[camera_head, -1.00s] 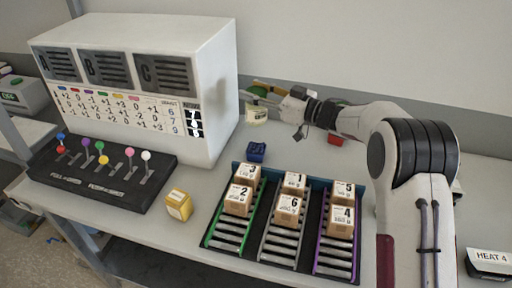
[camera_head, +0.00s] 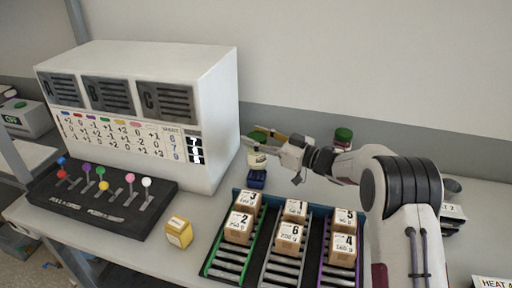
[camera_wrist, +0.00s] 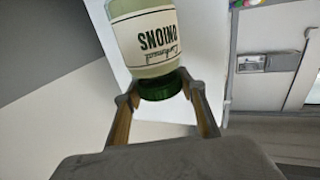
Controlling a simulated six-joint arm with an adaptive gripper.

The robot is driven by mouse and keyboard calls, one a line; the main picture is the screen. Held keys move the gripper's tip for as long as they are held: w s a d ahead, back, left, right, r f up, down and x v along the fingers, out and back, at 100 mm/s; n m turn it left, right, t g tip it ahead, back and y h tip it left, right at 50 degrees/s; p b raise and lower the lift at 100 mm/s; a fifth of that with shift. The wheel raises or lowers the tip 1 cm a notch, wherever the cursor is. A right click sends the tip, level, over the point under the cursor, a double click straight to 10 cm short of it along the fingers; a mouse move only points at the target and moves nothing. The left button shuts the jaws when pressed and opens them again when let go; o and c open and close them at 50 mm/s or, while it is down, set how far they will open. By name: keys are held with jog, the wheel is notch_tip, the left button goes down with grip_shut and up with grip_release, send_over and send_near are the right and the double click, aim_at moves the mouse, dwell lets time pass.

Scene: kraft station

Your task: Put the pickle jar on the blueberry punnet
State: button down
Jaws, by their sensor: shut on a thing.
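My gripper (camera_head: 262,140) is shut on a jar with a green lid and a pale label (camera_head: 257,157). In the wrist view the jar (camera_wrist: 145,40) reads "ONIONS" on its label, and the fingers (camera_wrist: 160,95) close around its dark green lid. The jar looks upright in the head view. The small dark blue punnet (camera_head: 257,179) stands on the table just in front of and below the jar. I cannot tell whether the jar touches it. Another green-lidded jar (camera_head: 343,136) shows behind my arm, mostly hidden; its label cannot be read.
A rack with several numbered boxes (camera_head: 288,236) stands in front of the punnet. A white machine (camera_head: 215,100) rises to the left, with a lever panel (camera_head: 95,205) before it. A yellow box (camera_head: 179,232) sits on bare table. A heat sign (camera_head: 490,282) is at the right.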

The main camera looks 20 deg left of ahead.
jog(key=shift+f, duration=1.8)
jog(key=shift+f, duration=0.1)
jog(key=c, duration=1.2)
grip_release()
jog(key=shift+f, duration=0.1)
jog(key=shift+c, duration=0.2)
